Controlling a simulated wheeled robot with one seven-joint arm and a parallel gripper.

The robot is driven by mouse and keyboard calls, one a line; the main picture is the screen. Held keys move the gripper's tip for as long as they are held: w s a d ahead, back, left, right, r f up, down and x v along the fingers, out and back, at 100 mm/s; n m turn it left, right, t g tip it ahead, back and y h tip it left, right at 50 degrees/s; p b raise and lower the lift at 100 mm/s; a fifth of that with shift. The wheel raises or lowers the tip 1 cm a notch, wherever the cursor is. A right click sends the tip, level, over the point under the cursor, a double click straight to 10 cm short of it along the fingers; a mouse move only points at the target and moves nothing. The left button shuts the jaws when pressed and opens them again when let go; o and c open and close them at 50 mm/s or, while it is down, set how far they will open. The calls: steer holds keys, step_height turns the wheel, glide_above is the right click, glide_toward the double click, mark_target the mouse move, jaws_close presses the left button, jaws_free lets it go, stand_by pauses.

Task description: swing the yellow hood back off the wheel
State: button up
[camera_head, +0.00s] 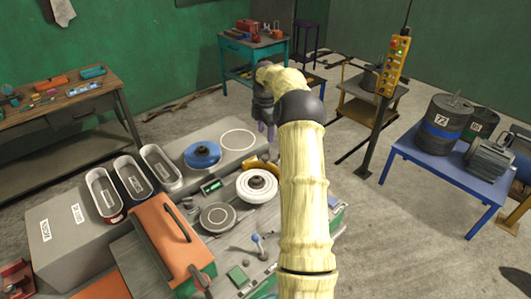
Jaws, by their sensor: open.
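My gripper (266,131) is at the far end of my pale arm, over the right side of the grey bench. Its small purple fingers are open, and I see nothing between them. An orange cover (166,243) with a dark bar handle lies at the front of the bench, left of and nearer than my gripper. Wheel-like discs sit on the bench: a blue one (202,154), a white one (258,186) and a grey one (218,217). My gripper is apart from them.
Several labelled trays (161,167) stand along the bench's left side. A blue table (440,172) with drums is at right, beside a yellow control pendant (394,66) on a post. Open floor lies between.

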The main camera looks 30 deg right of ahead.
mark_target(265, 156)
step_height(265, 156, down, 11)
steer(key=p, duration=0.3)
steer(key=shift+r, duration=0.2)
steer(key=c, duration=0.5)
jaws_close()
